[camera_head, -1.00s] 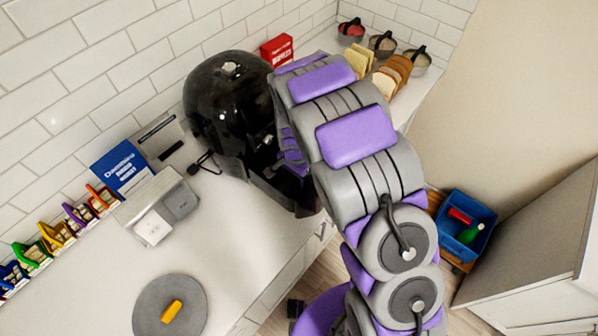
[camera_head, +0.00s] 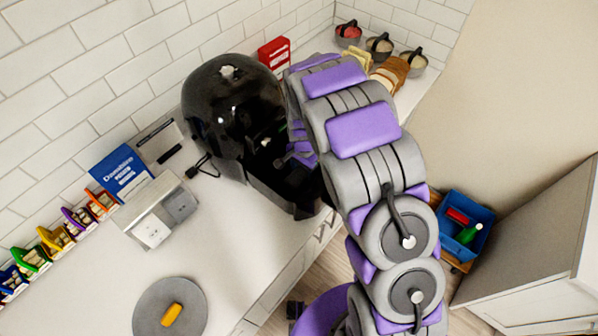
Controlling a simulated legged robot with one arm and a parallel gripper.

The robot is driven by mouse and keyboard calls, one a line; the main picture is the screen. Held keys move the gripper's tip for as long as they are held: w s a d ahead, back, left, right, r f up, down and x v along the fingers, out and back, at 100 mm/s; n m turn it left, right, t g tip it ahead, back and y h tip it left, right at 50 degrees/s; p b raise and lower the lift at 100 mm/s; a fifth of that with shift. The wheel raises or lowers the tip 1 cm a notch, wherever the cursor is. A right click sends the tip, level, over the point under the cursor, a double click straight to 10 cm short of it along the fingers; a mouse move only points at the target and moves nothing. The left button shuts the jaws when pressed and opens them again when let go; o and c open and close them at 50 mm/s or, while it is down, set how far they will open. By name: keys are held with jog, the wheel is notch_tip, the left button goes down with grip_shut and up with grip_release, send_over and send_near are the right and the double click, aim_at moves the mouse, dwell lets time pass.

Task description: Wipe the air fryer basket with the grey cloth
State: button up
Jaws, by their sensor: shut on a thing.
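The black, glossy air fryer (camera_head: 215,105) stands on the counter against the tiled wall. Its dark basket (camera_head: 272,194) is pulled out at the front, toward the counter edge. My gripper (camera_head: 284,160) is at the basket's opening, partly hidden by my grey and purple arm. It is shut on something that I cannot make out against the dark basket. I cannot clearly see a grey cloth in the gripper. A small green spot shows inside the fryer, just left of the gripper.
A pale tray (camera_head: 128,213) with a white and a grey square item is left of the fryer. A grey disc (camera_head: 150,300) bears a yellow object. Bread (camera_head: 390,75) and small bowls (camera_head: 379,45) stand at the back right. A blue bin (camera_head: 482,218) is on the right.

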aim_at(295, 181)
jog(key=shift+w+d, duration=1)
jog(key=shift+w, duration=0.25)
jog(key=shift+s+a+f, duration=0.1)
jog(key=shift+s+a, duration=0.8)
jog(key=shift+s, duration=0.3)
jog(key=shift+s+a, duration=0.9)
jog(key=shift+s, duration=0.25)
jog(key=shift+s+a+f, duration=0.1)
jog(key=shift+s+a, duration=0.15)
jog(key=shift+s, duration=0.25)
jog(key=shift+s+a+f, duration=0.1)
jog(key=shift+s+a, duration=0.15)
jog(key=shift+s, duration=0.25)
